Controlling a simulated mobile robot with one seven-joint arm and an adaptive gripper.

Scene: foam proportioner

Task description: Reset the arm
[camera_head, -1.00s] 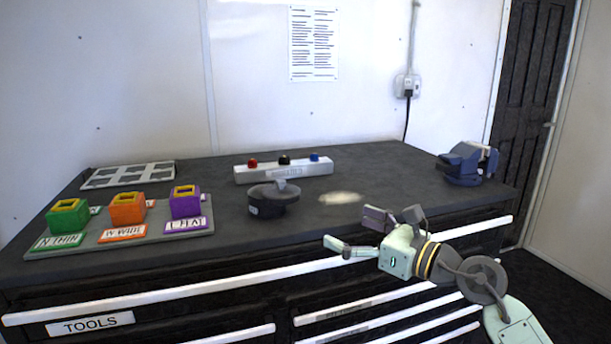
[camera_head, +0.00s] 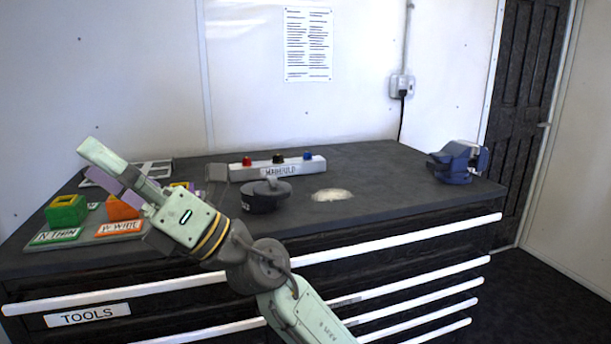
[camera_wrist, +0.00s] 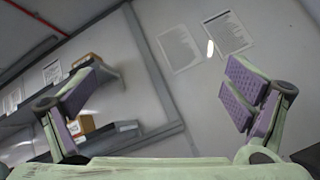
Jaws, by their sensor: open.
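My gripper (camera_head: 150,160) is raised over the left part of the bench in the head view. It is pale green with purple finger pads, and its fingers are spread wide. In the wrist view the gripper (camera_wrist: 160,88) is open with nothing between its fingers. That view shows a grey wall with paper sheets (camera_wrist: 203,43) beyond the fingers. In the head view my arm hides the purple block almost wholly and part of the orange block (camera_head: 122,208).
The dark bench (camera_head: 370,175) holds a green block (camera_head: 66,211), a round black lidded object (camera_head: 266,197), a white manifold bar (camera_head: 290,168) with coloured knobs, and a blue vise (camera_head: 455,163). A pale patch (camera_head: 333,195) lies on the top. The bench's right middle is clear.

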